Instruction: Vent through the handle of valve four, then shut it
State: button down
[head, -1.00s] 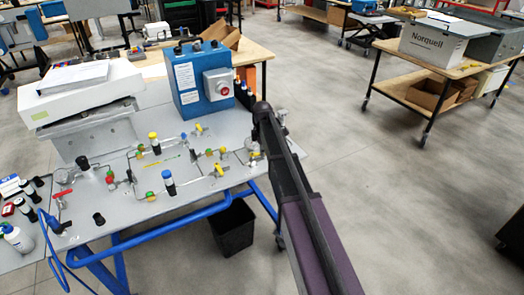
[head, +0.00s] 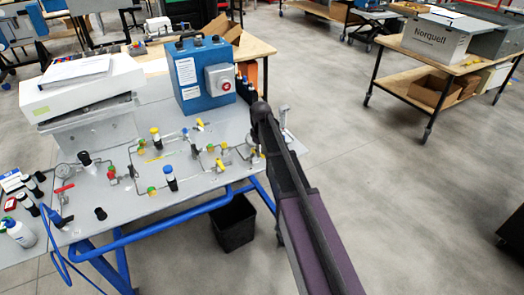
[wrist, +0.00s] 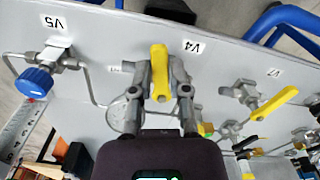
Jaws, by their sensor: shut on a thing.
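The yellow lever handle of valve four (wrist: 160,70) stands between the two fingers of my gripper (wrist: 161,76) in the wrist view, beside the label V4 (wrist: 193,46). The fingers are shut on the handle, one on each side. The handle points up in that picture, roughly in line with the fingers. The valve body behind it is mostly hidden by the fingers. In the head view my own arm covers the gripper, and I cannot make out this handle there.
Valve five with a blue knob (wrist: 35,81) is left in the wrist view. Another yellow lever (wrist: 277,103) is right. A round gauge (wrist: 125,114) sits close to my left finger. A black bin (head: 234,222) is on the floor.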

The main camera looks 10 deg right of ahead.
jog(key=shift+s+a+m, duration=0.15)
jog(key=shift+a+m, duration=0.1)
jog(key=shift+m, duration=0.55)
jog(key=shift+s+a+m, duration=0.15)
jog(key=shift+a+m, duration=0.1)
jog(key=shift+m, duration=0.55)
jog(key=c, duration=0.6)
grip_release()
jog(key=shift+w+d, duration=0.1)
